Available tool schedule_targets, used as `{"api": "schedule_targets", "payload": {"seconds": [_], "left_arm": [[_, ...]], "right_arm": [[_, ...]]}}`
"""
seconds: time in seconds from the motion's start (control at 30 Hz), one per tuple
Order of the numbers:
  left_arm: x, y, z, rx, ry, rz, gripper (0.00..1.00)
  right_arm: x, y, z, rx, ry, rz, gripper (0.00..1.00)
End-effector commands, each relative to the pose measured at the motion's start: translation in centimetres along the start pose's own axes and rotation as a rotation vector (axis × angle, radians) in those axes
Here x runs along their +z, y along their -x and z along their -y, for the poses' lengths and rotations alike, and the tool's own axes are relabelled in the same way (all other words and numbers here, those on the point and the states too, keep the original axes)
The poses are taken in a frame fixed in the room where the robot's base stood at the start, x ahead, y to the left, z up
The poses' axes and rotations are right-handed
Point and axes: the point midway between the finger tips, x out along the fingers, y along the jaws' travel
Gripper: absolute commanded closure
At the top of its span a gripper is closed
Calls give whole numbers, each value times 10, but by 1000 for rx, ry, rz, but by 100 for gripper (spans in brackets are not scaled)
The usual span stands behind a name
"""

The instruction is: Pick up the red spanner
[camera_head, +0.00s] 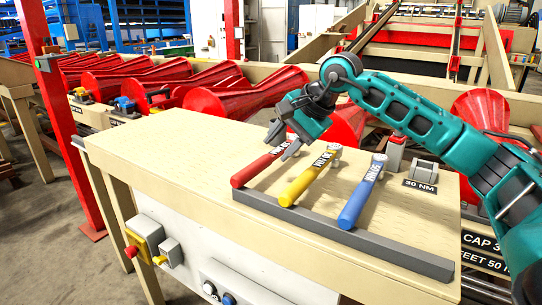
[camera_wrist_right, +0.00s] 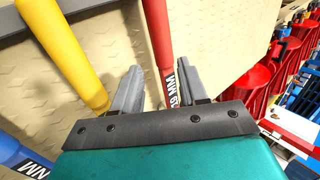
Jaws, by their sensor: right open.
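The red spanner (camera_head: 252,170) lies on the wooden bench top at the left of a row of three, its near end at a grey rail. My right gripper (camera_head: 281,143) is over its far part, which it partly hides. In the right wrist view the red spanner (camera_wrist_right: 158,32) passes between the two open fingers of my right gripper (camera_wrist_right: 160,68), and its dark label shows there. I cannot tell whether the fingers touch it. My left gripper is in neither view.
A yellow spanner (camera_head: 304,184) lies just right of the red one, and a blue spanner (camera_head: 360,197) further right. The grey rail (camera_head: 340,236) runs along the bench's front. The bench top's left part (camera_head: 170,150) is clear.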

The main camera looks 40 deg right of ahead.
Motion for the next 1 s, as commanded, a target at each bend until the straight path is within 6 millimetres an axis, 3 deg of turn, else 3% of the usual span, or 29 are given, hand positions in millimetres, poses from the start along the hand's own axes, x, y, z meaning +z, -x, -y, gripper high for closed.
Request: {"api": "schedule_targets", "payload": {"seconds": [0.1, 0.37, 0.6, 0.93, 1.0], "left_arm": [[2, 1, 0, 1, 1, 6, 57], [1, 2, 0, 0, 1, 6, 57], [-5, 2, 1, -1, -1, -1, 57], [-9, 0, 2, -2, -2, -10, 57], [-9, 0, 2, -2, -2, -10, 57]], "right_arm": [[1, -20, 0, 1, -1, 3, 57], [-1, -41, 1, 0, -3, 3, 57], [-6, -76, 4, 0, -2, 5, 57], [-6, -84, 4, -2, 0, 2, 57], [-6, -84, 4, -2, 0, 2, 63]]}}
